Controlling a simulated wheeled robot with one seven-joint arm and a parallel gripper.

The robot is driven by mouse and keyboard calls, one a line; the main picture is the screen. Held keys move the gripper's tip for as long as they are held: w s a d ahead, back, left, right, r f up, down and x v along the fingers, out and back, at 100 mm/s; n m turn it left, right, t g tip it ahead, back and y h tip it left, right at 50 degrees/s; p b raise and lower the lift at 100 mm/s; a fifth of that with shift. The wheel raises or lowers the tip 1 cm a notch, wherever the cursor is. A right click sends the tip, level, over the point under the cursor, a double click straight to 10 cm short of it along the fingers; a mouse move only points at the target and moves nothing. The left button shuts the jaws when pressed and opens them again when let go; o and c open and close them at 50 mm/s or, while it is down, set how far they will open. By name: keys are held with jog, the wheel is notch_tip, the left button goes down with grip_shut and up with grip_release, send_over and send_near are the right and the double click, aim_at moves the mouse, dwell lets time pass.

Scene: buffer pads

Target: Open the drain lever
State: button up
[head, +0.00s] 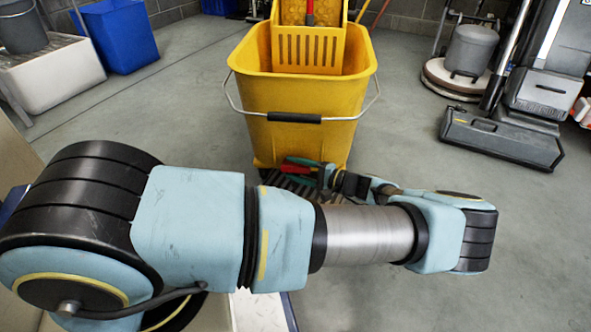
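A yellow mop bucket (285,105) with a wringer (308,48) stands on the floor ahead of me. A small red part (298,161), which looks like the drain lever, shows low at the bucket's front. Green pieces lie close around it. My gripper (324,178) is low in front of the bucket, just right of the red part, at the end of my folded arm. It is small and dark in this view, and I cannot tell if its fingers are open or touching the lever. My arm hides part of the floor below.
A dark slatted grate (290,183) lies under the bucket's front. The bucket's wire handle with a black grip (294,118) hangs across its front. A floor machine (510,130) stands at the right, and a white tub (50,80) and blue bin (122,35) at the left.

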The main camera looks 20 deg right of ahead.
grip_shut()
dwell(0.3)
jog(key=shift+r, duration=0.1)
jog(key=m+p, duration=0.1)
jog(key=r+g+p, duration=0.1)
jog(key=p, duration=0.1)
jog(key=shift+w+r+m, duration=0.25)
jog(key=shift+r+m, duration=0.05)
jog(key=shift+m, duration=0.1)
jog(key=shift+w+d+r+m+p, duration=0.1)
jog(key=shift+w+r+m+p, duration=0.1)
jog(key=shift+m+p, duration=0.4)
jog(key=shift+w+d+r+m+g+p, duration=0.1)
jog(key=shift+w+d+m+g+p, duration=0.1)
jog(key=shift+m+g+p, duration=0.45)
jog(key=shift+o, duration=0.2)
grip_release()
